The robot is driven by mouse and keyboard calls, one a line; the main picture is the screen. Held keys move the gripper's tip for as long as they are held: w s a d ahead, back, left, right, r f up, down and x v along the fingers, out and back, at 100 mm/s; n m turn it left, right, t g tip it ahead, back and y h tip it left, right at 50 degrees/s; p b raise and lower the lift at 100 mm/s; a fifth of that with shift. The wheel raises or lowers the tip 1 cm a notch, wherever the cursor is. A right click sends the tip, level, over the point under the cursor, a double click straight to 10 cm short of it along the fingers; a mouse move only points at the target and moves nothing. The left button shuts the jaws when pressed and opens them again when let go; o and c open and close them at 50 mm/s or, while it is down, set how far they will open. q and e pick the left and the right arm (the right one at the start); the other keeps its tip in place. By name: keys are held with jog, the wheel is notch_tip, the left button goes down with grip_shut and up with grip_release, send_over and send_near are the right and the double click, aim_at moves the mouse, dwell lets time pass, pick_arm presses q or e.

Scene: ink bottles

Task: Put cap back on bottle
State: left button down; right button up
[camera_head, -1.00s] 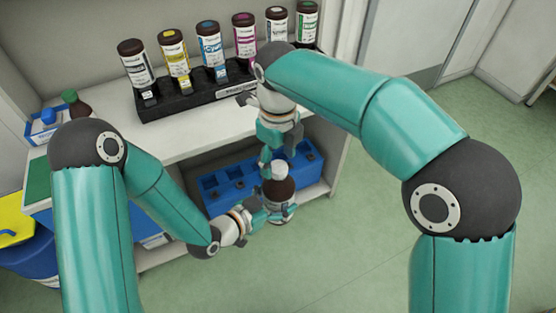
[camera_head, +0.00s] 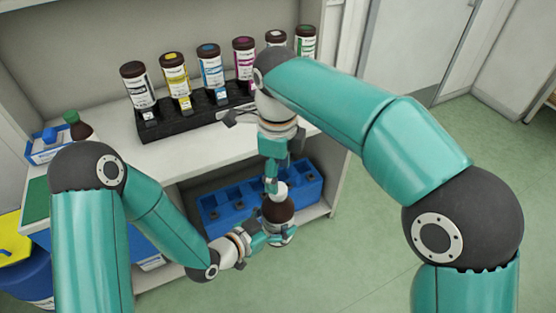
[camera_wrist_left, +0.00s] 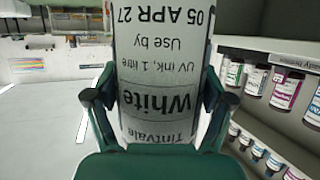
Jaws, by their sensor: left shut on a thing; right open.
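A dark brown bottle (camera_head: 278,211) with a white cap (camera_head: 281,190) at its top is held in front of the shelf unit. I cannot tell whether the cap is seated. My left gripper (camera_head: 268,236) is shut around the bottle's lower body. The left wrist view shows the bottle's label (camera_wrist_left: 158,70) upside down, reading "White", "UV ink, 1 litre", between the two fingers; the bottle's top is outside that view. My right gripper (camera_head: 275,183) is open, pointing down with its fingers close to the cap. Its fingers partly hide the cap.
A black rack (camera_head: 180,124) with several ink bottles stands on the white shelf top (camera_head: 185,152). A blue crate (camera_head: 215,207) sits on the shelf below, just behind the held bottle. The green floor (camera_head: 370,220) is clear at right.

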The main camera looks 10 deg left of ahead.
jog(key=n, duration=0.6)
jog(key=shift+n, duration=0.4)
jog(key=n, duration=0.4)
jog(key=shift+d+r, duration=0.1)
jog(key=shift+r, duration=0.05)
jog(key=n, duration=0.6)
jog(key=shift+r+n, duration=0.15)
jog(key=shift+n, duration=0.25)
jog(key=n, duration=0.4)
jog(key=shift+s+d+r+n, duration=0.1)
jog(key=shift+n, duration=0.2)
jog(key=n, duration=0.4)
jog(key=shift+r, duration=0.15)
jog(key=n, duration=0.7)
jog(key=shift+r, duration=0.2)
jog(key=n, duration=0.4)
jog(key=shift+r, duration=0.15)
jog(key=n, duration=0.4)
jog(key=shift+r, duration=0.2)
jog(key=n, duration=0.3)
jog(key=shift+r+n, duration=0.25)
jog(key=shift+n, duration=0.05)
jog(key=shift+r, duration=0.3)
jog(key=shift+f, duration=0.1)
